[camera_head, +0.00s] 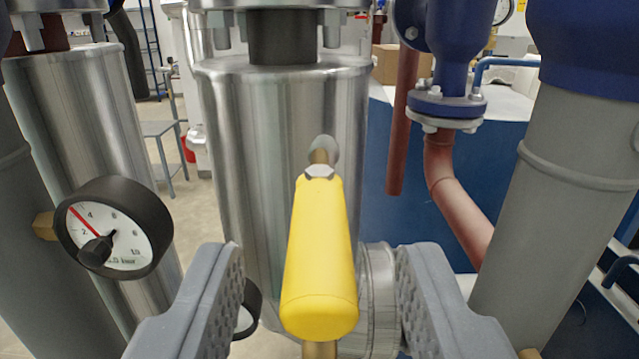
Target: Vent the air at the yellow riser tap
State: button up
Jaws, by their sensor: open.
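The yellow tap handle (320,255) is in the middle of the view, with its long grip pointing toward me and down. A brass piece shows just below the handle's near end. My gripper (318,262) is open, with one grey ridged finger on each side of the handle. Gaps show between the handle and both fingers. The tap's body is mostly hidden behind the handle.
A pressure gauge (115,228) sticks out at the left, near my left finger. Another small gauge (248,308) is partly hidden behind that finger. A thick grey pipe (560,190) stands at the right. A red-brown pipe (455,200) bends down under a blue flange (447,107).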

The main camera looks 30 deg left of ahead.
aim_at(319, 220)
jog(key=shift+x, duration=1.85)
grip_shut()
